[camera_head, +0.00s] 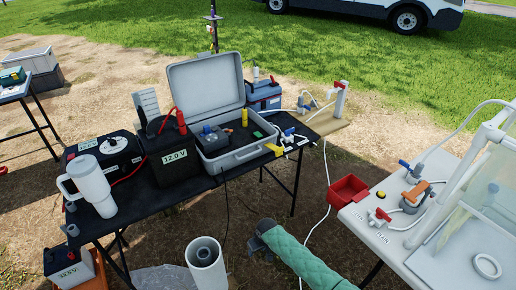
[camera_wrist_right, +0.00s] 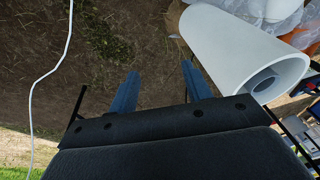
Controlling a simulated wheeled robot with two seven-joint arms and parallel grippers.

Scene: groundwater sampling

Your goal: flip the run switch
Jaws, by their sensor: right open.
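The open grey case (camera_head: 237,150) stands on the dark table at the centre of the head view. Its black panel holds a grey box (camera_head: 210,137) with a blue and a red part, a yellow upright piece (camera_head: 244,118) and a small green patch (camera_head: 257,134). I cannot tell which part is the run switch. My right gripper (camera_head: 257,241) is low in front of the table, below and apart from the case. In the right wrist view its two blue fingers (camera_wrist_right: 159,82) are spread, with nothing between them. My left gripper is not in view.
A white tube (camera_head: 205,265) stands beside my right gripper; it also shows in the wrist view (camera_wrist_right: 235,45). The dark table carries a 12.0 V battery (camera_head: 173,158) and a white jug (camera_head: 93,184). A white table (camera_head: 375,235) with valves and a red bin (camera_head: 346,192) are at right.

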